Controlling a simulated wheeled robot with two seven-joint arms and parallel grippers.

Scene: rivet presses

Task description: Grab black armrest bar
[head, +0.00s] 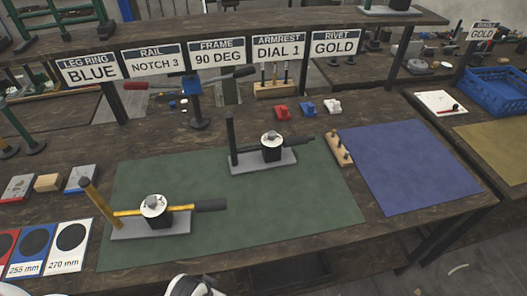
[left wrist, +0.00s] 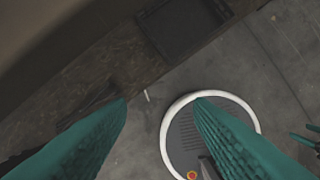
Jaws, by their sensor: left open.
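A black bar (head: 300,140) lies level in the far grey fixture (head: 262,165) on the green mat, with a white-topped dial block (head: 271,139) at its middle. A black upright (head: 232,138) rises at its left end. A nearer fixture (head: 150,229) holds a yellow bar (head: 180,209) with a black grip on its right end. My left gripper (left wrist: 161,101) shows in the left wrist view as two teal fingers, open with nothing between them, above the floor beside a dark table edge. It is away from the black bar. My right gripper is not in view.
Signs along the back include "ARMREST DIAL 1" (head: 279,46). A wooden peg block (head: 339,147) stands between the green mat and a bare blue mat (head: 408,165). Red, blue and white small blocks sit behind. A red-handled tool on a stand (head: 192,100) stands at the back left.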

